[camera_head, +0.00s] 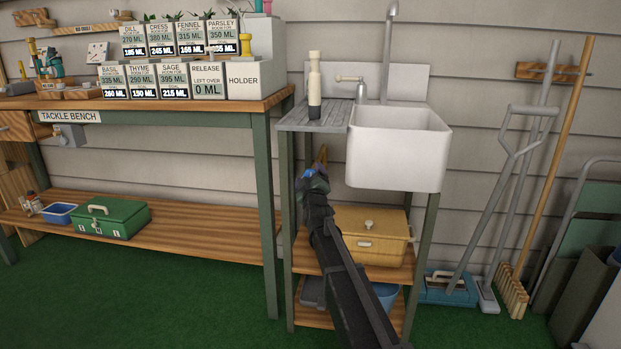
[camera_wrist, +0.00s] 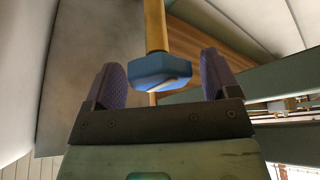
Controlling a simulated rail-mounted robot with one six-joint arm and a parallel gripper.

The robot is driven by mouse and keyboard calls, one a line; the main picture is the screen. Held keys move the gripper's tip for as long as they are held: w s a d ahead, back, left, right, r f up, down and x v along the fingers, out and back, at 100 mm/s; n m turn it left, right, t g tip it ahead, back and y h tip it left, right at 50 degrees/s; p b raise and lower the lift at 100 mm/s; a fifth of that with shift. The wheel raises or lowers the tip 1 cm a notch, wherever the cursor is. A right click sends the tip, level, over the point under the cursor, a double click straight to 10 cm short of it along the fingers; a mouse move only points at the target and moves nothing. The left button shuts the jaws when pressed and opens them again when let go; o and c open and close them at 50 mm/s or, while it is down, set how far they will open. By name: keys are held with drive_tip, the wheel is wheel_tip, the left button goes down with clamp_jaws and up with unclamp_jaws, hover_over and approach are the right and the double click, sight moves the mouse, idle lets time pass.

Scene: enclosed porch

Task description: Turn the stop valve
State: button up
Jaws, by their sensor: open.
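The part that looks like the stop valve is a blue, faceted piece (camera_wrist: 158,68) on a brass-coloured pipe (camera_wrist: 155,25) in the wrist view. It sits between the two purple-grey fingers of my gripper (camera_wrist: 162,75). The fingers are open, with a gap on each side of it. In the head view my gripper (camera_head: 315,178) is under the sink's drainboard, left of the basin. A small brass-coloured bit (camera_head: 322,155) shows just above it. The blue piece cannot be made out clearly there.
The white sink (camera_head: 398,150) and grey drainboard (camera_head: 316,118) stand over my arm. A bottle-shaped thing (camera_head: 314,85) stands on the drainboard. A yellow box (camera_head: 372,234) is on the shelf below. The tackle bench (camera_head: 190,103) is at left, and brooms (camera_head: 555,165) lean at right.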

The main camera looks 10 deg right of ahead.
drive_tip(key=b+v, duration=0.3)
drive_tip(key=v, duration=0.7)
drive_tip(key=shift+s, duration=0.4)
drive_tip(key=shift+f, duration=0.1)
